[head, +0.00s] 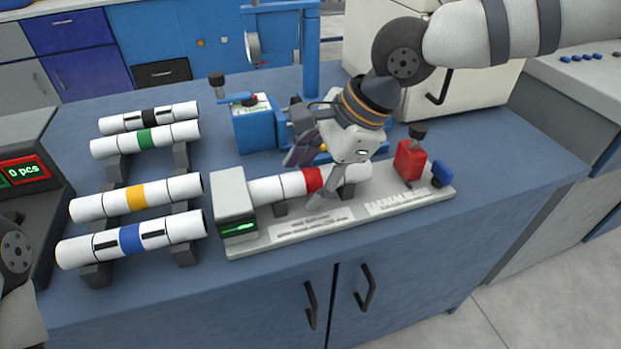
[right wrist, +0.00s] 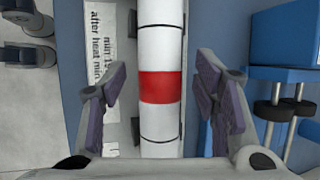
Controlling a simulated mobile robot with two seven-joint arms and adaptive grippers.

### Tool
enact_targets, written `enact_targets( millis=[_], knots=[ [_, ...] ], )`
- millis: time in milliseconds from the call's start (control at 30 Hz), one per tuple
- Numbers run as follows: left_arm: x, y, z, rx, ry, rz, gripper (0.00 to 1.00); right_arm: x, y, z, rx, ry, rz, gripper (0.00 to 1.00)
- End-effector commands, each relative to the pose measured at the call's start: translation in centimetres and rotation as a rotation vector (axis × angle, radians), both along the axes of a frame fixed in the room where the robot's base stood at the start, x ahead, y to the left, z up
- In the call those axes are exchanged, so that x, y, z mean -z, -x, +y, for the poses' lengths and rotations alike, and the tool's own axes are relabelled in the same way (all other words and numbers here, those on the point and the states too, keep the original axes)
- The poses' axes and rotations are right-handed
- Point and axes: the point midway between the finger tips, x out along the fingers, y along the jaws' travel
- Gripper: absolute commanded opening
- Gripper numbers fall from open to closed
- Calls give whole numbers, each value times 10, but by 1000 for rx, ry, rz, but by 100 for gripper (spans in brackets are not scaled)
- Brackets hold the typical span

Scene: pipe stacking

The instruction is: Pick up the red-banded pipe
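The red-banded pipe (head: 275,188) is white with a red band and lies on supports on a light grey base plate. In the right wrist view the pipe (right wrist: 161,45) runs up the middle with its red band between the fingers. My right gripper (head: 307,182) reaches down over the pipe from above, its fingers on either side of it. In the right wrist view the right gripper (right wrist: 160,92) is open, with a gap between each finger and the pipe. My left gripper is not in view; only part of my left arm shows at the left edge.
Pipes with black, green, yellow (head: 135,199) and blue (head: 130,239) bands lie on racks at the left. The base plate (head: 350,221) carries a grey box with a green display (head: 233,200) and a red block (head: 409,160). A blue machine (head: 255,128) stands behind. A counter display (head: 24,170) is at far left.

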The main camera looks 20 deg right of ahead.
Motion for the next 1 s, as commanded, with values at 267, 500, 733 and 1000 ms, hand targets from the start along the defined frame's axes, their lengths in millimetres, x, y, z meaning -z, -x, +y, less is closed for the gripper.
enact_targets(
  millis=[267, 500, 733, 1000],
  knots=[
    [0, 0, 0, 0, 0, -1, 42, 0, 0, 0, 0, 0, 0, 3],
    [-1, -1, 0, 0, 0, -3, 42, -2, 0, -1, -1, 0, -1, 0],
    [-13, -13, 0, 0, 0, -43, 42, -29, 13, -24, 4, 0, -11, 0],
    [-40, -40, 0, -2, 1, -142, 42, -67, 47, -79, 4, -4, -23, 0]
  ],
)
